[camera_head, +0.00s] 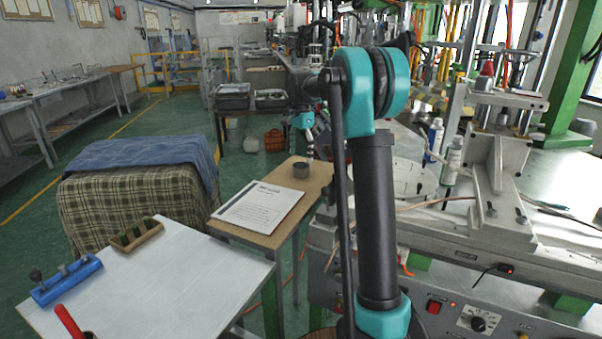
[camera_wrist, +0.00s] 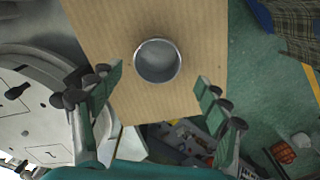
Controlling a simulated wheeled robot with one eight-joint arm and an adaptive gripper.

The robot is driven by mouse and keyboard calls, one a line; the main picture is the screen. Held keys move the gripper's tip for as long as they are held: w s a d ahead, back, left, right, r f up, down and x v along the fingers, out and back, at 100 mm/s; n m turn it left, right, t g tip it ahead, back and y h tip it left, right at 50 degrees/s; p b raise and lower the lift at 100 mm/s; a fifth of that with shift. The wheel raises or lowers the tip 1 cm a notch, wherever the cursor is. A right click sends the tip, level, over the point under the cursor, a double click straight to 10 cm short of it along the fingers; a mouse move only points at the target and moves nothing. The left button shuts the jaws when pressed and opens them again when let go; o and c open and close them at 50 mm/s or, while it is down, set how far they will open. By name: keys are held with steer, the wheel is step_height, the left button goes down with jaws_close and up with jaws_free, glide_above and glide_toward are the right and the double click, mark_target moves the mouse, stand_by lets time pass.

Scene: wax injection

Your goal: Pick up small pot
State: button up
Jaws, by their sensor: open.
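The small pot (camera_head: 301,169) is a dark grey metal cup standing upright on a small wooden table (camera_head: 262,237), near its far end. In the wrist view the pot (camera_wrist: 158,61) is seen from above as a round, empty-looking vessel with a bright rim. My gripper (camera_wrist: 156,88) is open above the table, its two fingers apart on either side of the pot in the picture and not touching it. In the head view my gripper (camera_head: 307,140) is small and partly hidden behind my arm, above and just beyond the pot.
A paper document (camera_head: 258,206) lies on the same table, left of the pot. A white-topped table (camera_head: 170,285) with a blue tool holder (camera_head: 66,281) stands at the front left. The machine bench (camera_head: 450,232) is close on the right. Grey crates (camera_head: 233,97) stand behind.

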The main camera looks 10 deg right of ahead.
mark_target(301, 166)
steer(key=shift+s+f, duration=0.15)
steer(key=shift+f, duration=1.3)
steer(key=shift+s+f, duration=0.1)
steer(key=shift+f, duration=1.3)
steer(key=shift+c, duration=0.5)
steer(key=c, duration=1.2)
